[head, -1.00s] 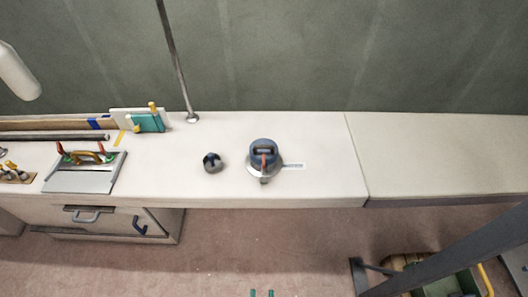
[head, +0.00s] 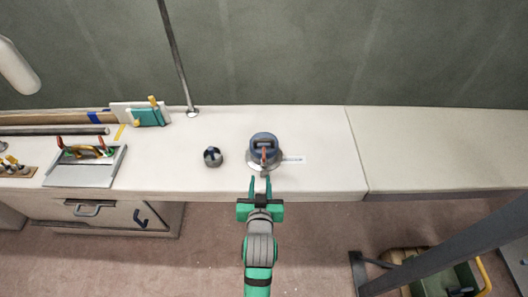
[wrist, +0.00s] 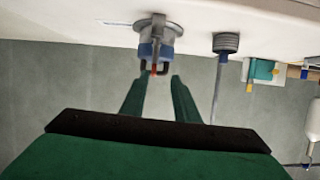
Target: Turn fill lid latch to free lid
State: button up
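The fill lid (head: 264,142) is a blue cap with a dark recess on a round grey metal base, standing on the white bench top. Its orange-red latch (head: 263,154) points toward the front edge. In the wrist view the lid (wrist: 146,50) hangs upside down at the top, with the red latch (wrist: 154,69) at its middle. My green gripper (head: 260,182) is just in front of the lid at the bench's front edge. Its fingers are apart and empty; in the wrist view the gripper (wrist: 162,78) has the latch just beyond its fingertips. I see no contact.
A small dark round fitting (head: 213,157) stands left of the lid. A thin metal pole (head: 180,70) rises behind it. A grey tray with tools (head: 85,166) lies farther left. The bench top right of the lid is clear. A dark beam (head: 450,250) crosses the lower right.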

aim_at(264, 152)
jog(key=w, duration=0.4)
jog(key=w+f, duration=0.1)
jog(key=w, duration=0.4)
jog(key=w+d, duration=0.1)
jog(key=w, duration=0.3)
jog(key=shift+w+d+f, duration=0.1)
jog(key=shift+w+f, duration=0.05)
jog(key=shift+w, duration=0.25)
grip_shut()
